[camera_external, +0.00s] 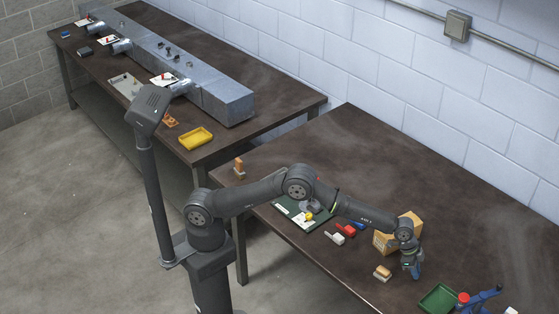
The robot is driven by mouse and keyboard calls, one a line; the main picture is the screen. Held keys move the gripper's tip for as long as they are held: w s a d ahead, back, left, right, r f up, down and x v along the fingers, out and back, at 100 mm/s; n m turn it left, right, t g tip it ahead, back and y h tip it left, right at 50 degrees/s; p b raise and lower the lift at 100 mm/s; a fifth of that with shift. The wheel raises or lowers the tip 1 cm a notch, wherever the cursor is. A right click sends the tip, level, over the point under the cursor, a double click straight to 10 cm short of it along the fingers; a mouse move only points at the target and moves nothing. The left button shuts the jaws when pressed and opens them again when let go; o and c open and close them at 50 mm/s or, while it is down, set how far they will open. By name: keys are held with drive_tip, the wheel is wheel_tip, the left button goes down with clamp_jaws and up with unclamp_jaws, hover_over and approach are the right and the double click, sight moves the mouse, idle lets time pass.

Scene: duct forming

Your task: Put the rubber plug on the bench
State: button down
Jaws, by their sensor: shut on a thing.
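My gripper (412,271) is at the end of my arm, low over the near dark bench (480,200), just in front of an open cardboard box (386,243). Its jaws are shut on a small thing. The held thing is too small and too hidden by the fingers to make out, so I cannot tell from its looks whether it is the rubber plug. No rubber plug is clearly recognisable elsewhere on the near bench. I cannot tell whether the held thing touches the bench top.
A wooden-topped block (382,273) lies just left of my gripper. A green mat (290,205) and small coloured items lie left. The bench behind the box is clear.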

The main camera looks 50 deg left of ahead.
drive_tip(key=shift+f, duration=0.15)
drive_tip(key=c, duration=1.3)
unclamp_jaws()
drive_tip(key=v, duration=1.6)
drive_tip(key=shift+s+r, duration=0.1)
drive_tip(key=shift+r, duration=0.15)
drive_tip(key=shift+o, duration=0.5)
drive_tip(key=shift+s+a+r, duration=0.1)
drive_tip(key=shift+a+r, duration=0.1)
drive_tip(key=shift+r, duration=0.2)
